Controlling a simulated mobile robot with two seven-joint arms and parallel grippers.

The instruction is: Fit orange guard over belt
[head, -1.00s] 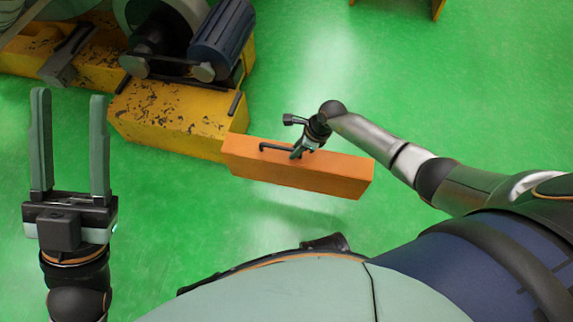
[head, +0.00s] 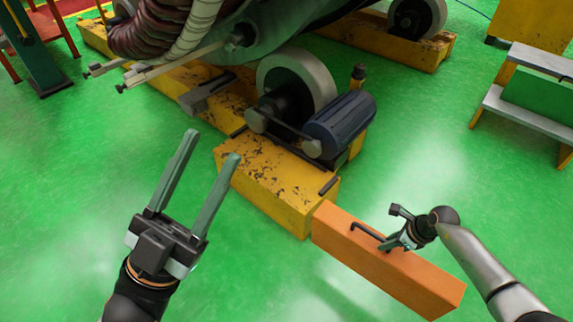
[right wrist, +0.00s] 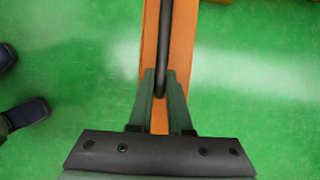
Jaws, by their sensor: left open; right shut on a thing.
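The orange guard (head: 385,268) is a long box with a black bar handle on top, at the lower right of the head view. My right gripper (head: 392,240) is shut on that handle; the right wrist view shows its fingers (right wrist: 160,90) around the black handle (right wrist: 165,45) above the orange top. The guard's left end appears beside the yellow base's near corner; whether they touch is unclear. The dark belt (head: 284,131) runs between two small pulleys beside the blue motor (head: 340,123), uncovered. My left gripper (head: 210,146) is open and empty, left of the yellow base.
The worn yellow base (head: 265,185) carries the motor and a large grey roller (head: 305,80). A grey-topped bench (head: 530,105) stands at the right. Green floor is clear between the base and bench. Someone's shoes (right wrist: 25,112) show at the wrist view's left edge.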

